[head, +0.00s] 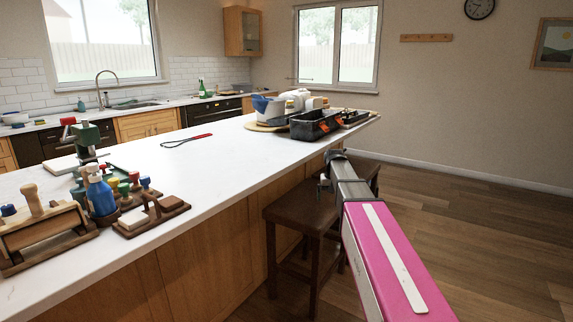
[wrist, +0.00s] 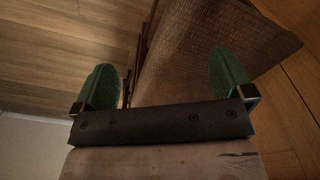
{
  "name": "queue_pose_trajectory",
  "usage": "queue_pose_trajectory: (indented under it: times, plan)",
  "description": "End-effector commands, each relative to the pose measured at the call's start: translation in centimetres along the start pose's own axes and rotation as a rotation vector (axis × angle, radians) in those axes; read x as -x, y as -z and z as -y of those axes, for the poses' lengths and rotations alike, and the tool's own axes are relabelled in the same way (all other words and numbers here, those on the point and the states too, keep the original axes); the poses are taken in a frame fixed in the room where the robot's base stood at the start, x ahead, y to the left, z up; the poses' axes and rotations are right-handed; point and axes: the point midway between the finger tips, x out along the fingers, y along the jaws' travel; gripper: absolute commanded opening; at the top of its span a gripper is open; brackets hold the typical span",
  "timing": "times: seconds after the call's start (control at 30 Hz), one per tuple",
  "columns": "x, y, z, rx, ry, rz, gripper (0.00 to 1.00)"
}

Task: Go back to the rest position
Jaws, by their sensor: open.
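My gripper shows in the wrist view (wrist: 163,82) with its two green fingers wide apart and nothing between them. It is over the side of a brown stool (wrist: 215,50), with the wooden floor beyond. In the head view my pink arm reaches forward on the right, beside the island counter (head: 235,150), and its end is near the stool (head: 300,208). The fingers cannot be made out in the head view.
A blue bottle (head: 99,192), a wooden rack (head: 45,232) and small tools stand at the counter's left. A red-handled loop tool (head: 188,140) lies mid-counter. A black crate (head: 314,124) is at the far end. The floor (head: 470,220) at right is clear.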

Motion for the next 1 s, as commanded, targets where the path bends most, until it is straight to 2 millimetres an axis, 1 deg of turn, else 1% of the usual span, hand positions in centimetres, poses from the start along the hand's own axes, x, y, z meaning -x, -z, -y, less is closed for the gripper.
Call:
queue_pose_trajectory:
  times: [0.03,0.1,0.17,0.2,0.27,0.3,0.37,0.4,0.47,0.5,0.6,0.7,0.8,0.9,1.0]
  plan:
    - [-2.0,-2.9,-0.1,0.002,0.0,0.008,0.99]
    - [-4.5,-5.5,-0.2,0.005,0.0,0.014,0.99]
    - [-6.4,-7.7,-0.2,0.008,0.001,0.019,0.99]
    - [-7.6,-9.3,-0.3,0.01,0.001,0.021,0.99]
    - [-9.3,-11.6,-0.3,0.012,0.001,0.025,0.99]
    - [-10.5,-13.2,-0.4,0.014,0.001,0.03,0.99]
    - [-12.0,-15.6,-0.5,0.016,0.001,0.034,0.99]
    - [-12.9,-17.2,-0.5,0.018,0.002,0.037,0.99]
    - [-14.2,-19.7,-0.6,0.02,0.002,0.041,0.99]
    - [-15.0,-21.2,-0.6,0.021,0.002,0.044,0.99]
    - [-16.5,-24.6,-0.7,0.025,0.003,0.049,0.99]
    - [-17.6,-26.9,-0.8,0.027,0.003,0.053,0.99]
    - [-18.2,-28.4,-0.8,0.029,0.003,0.056,0.99]
    - [-18.4,-28.9,-0.8,0.03,0.003,0.055,0.99]
    - [-18.5,-28.9,-0.8,0.03,0.003,0.055,0.99]
